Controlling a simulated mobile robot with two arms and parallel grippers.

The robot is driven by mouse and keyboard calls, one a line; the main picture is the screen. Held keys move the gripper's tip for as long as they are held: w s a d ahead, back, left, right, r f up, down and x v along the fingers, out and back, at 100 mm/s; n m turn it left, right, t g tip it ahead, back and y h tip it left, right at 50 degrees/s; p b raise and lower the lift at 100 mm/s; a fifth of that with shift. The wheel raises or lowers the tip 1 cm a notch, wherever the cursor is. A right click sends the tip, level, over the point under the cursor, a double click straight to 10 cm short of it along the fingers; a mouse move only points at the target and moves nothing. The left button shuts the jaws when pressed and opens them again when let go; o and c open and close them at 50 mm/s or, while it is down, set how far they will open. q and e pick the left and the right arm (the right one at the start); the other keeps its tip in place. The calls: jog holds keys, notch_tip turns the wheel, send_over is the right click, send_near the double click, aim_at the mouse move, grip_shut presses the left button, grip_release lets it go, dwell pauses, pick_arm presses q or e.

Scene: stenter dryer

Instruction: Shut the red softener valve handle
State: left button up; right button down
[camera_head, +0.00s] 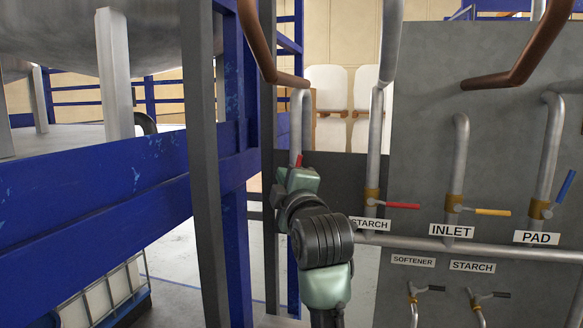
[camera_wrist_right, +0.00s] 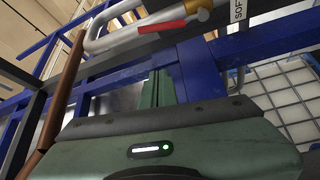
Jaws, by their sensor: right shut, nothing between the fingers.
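The red softener valve handle (camera_wrist_right: 162,26) shows at the top of the right wrist view. It extends from a brass valve body (camera_wrist_right: 198,10) and lies roughly along the grey pipe; a partly cut-off label starting "SOFT" (camera_wrist_right: 238,12) is beside it. In the head view only a small red tip of the handle (camera_head: 298,160) shows above my right gripper (camera_head: 298,179), which hides the valve. My right gripper's green fingers (camera_wrist_right: 158,86) are shut and empty, apart from the handle in the wrist picture. My left gripper is not in view.
To the right, a red-handled starch valve (camera_head: 403,206), a yellow-handled inlet valve (camera_head: 492,212) and a blue-handled pad valve (camera_head: 565,187) stand on neighbouring pipes. A blue frame (camera_head: 110,190) and a grey post (camera_head: 206,170) stand close on the left. Brown pipes (camera_head: 258,42) hang above.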

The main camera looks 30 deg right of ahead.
jog(key=p+x, duration=0.5)
jog(key=x, duration=0.5)
jog(key=s+d, duration=0.1)
jog(key=s+d+f+p, duration=0.1)
jog(key=s+d, duration=0.1)
jog(key=shift+w+a, duration=0.1)
jog(key=shift+f, duration=0.1)
